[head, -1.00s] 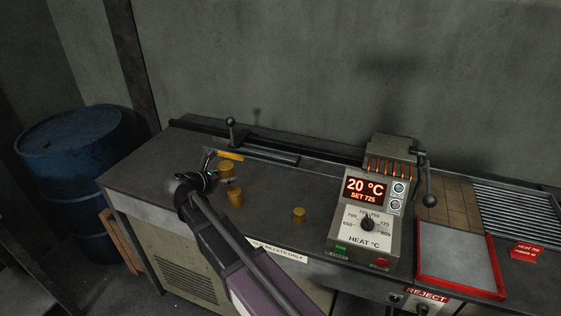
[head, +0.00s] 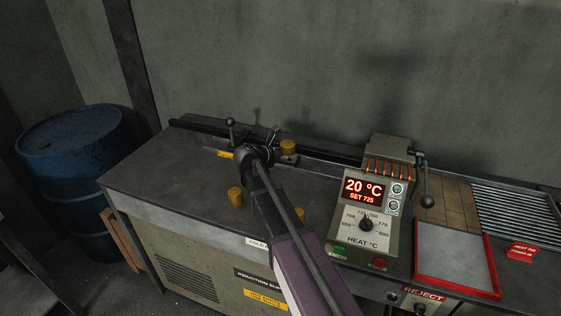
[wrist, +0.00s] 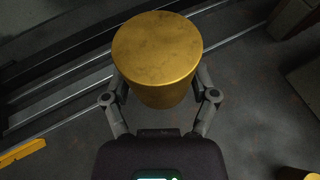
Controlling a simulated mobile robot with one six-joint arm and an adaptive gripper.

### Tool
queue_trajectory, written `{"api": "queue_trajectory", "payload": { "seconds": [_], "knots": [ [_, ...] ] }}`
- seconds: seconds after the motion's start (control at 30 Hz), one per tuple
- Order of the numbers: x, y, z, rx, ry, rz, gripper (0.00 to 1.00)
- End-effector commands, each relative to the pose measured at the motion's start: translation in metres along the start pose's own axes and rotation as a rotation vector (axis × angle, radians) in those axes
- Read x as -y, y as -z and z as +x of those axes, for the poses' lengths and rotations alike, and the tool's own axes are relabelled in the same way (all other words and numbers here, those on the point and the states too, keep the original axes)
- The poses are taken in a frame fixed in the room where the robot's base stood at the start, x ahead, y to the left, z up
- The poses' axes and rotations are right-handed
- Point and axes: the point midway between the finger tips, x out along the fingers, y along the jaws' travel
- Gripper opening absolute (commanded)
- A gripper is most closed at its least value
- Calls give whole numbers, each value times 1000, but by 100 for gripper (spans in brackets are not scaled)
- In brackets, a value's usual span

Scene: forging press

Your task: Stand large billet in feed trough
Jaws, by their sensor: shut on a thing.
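The large billet, a brass-coloured cylinder (head: 288,146), is upright in my gripper (head: 280,152). The wrist view shows its round top (wrist: 157,48) with my gripper's fingers (wrist: 160,88) shut around its sides. In the head view the billet appears at the feed trough (head: 318,163), a long metal channel along the back of the bench. In the wrist view the trough's rails (wrist: 62,84) run diagonally behind and left of the billet. The billet hides part of the trough, and I cannot tell whether its base touches it.
Two other brass billets stand on the bench: one at the left (head: 235,197) and a smaller one (head: 299,214) partly behind my arm. A black-knobbed lever (head: 231,133) and yellow strip (head: 226,154) are left of my gripper. The heater box (head: 366,205) stands to the right.

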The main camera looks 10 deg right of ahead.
Motion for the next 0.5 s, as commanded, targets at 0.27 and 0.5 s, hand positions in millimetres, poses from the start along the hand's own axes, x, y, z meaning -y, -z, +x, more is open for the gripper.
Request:
{"api": "queue_trajectory", "payload": {
  "seconds": [0.27,0.5],
  "knots": [
    [29,-30,53,6,53,20,14],
    [55,-50,92,8,92,37,14]
  ]
}}
